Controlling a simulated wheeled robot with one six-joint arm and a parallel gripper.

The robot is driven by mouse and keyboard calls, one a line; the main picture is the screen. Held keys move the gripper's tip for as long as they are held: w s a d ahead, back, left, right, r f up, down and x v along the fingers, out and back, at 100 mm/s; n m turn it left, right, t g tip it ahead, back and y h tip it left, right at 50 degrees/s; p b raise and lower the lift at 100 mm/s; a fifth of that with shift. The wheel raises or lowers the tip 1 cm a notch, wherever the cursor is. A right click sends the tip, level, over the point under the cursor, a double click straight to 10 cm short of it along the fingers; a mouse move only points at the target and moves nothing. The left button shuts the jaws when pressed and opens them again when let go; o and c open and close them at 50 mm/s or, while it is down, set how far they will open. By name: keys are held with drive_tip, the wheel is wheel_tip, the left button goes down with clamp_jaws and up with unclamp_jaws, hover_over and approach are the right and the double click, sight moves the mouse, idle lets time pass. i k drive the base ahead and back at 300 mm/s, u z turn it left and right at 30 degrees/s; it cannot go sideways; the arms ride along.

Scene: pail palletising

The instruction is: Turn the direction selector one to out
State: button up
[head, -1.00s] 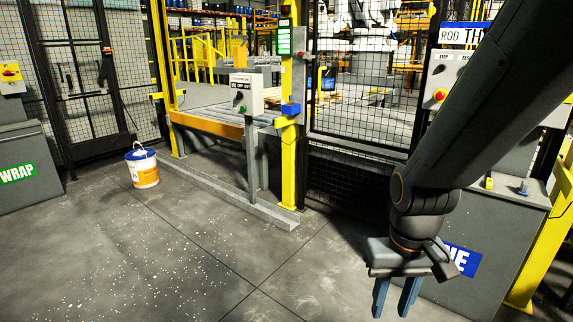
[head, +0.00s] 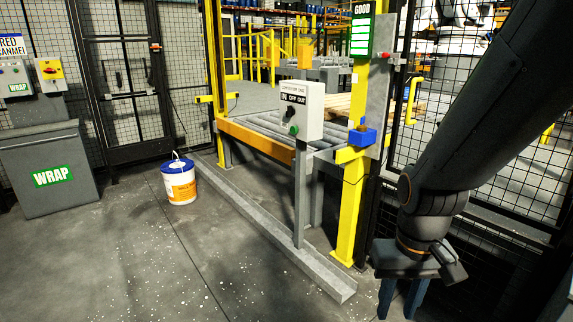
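The direction selector (head: 290,112) is a small black knob on the front of a light grey control box (head: 313,112) on a grey post. The labels IN, OFF and OUT stand above the knob. It is too small to tell which label it points to. A green button (head: 293,130) sits below it. My gripper (head: 401,305) hangs at the lower right with its fingers pointing down. They are apart with nothing seen between them, and their tips reach the bottom edge. The gripper is right of and below the control box, well apart from it.
A roller conveyor (head: 270,130) lies behind the box, with a yellow post (head: 350,215) to its right. A low grey rail (head: 290,245) runs along the floor. A white pail (head: 180,183) with a blue lid stands left. The floor in front is clear.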

sight(290, 110)
drive_tip(key=u, duration=0.25)
drive_tip(key=i, duration=0.85)
drive_tip(key=u, duration=1.25)
drive_tip(key=i, duration=1.55)
drive_tip(key=z, duration=0.8)
drive_tip(key=i, duration=0.65)
drive_tip(key=z, duration=0.65)
